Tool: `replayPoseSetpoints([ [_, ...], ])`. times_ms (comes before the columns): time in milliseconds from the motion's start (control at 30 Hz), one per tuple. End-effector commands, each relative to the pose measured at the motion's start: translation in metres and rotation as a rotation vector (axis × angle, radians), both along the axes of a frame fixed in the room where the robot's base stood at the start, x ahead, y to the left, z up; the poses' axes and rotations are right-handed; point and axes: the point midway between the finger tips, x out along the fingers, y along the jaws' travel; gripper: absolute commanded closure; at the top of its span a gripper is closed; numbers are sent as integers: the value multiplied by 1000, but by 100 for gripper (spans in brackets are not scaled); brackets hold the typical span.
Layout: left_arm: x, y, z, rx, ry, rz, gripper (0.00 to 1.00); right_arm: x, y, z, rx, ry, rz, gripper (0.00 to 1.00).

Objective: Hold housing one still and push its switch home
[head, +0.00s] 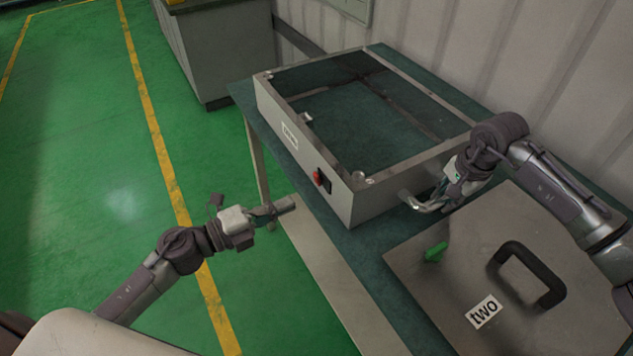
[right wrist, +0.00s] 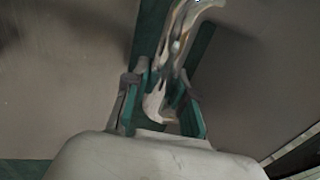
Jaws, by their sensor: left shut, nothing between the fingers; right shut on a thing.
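Housing one (head: 345,198) is an open metal frame box with a white label, standing on the table. Its red switch (head: 318,179) sits in a dark mount on the near side, by the front corner. A curved silver handle (head: 412,201) shows at the housing's right side; it also shows in the right wrist view (right wrist: 184,35). My right gripper (head: 445,197) is shut on this handle, with the handle between its fingers (right wrist: 165,100). My left gripper (head: 281,207) is shut and empty, off the table's left edge, to the left of and below the switch and apart from it.
The green table (head: 350,245) is narrowly clear between. A grey cabinet (head: 222,50) stands behind; a wall is at right.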

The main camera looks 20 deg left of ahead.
Motion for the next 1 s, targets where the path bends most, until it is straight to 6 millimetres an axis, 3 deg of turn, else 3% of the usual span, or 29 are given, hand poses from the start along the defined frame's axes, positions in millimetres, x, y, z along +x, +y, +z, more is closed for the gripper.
replayPoseSetpoints([
  [100, 0, 0, 0, 0, 0, 0, 100, -1, 2, 0, 2, 2, 5, 100],
  [133, 0, 0, 0, 0, 0, 0, 100, -1, 2, 0, 2, 2, 5, 72],
  [300, 0, 0, 0, 0, 0, 0, 100, -1, 1, 0, 1, 1, 3, 46],
  [700, 0, 0, 0, 0, 0, 1, 100, 0, -1, 4, -2, 0, 1, 46],
  [867, 0, 0, 0, 0, 0, 0, 100, -3, -4, 27, -1, -4, 0, 46],
  [1000, 0, 0, 0, 0, 0, 0, 100, -7, -8, 58, 0, -6, 1, 46],
])
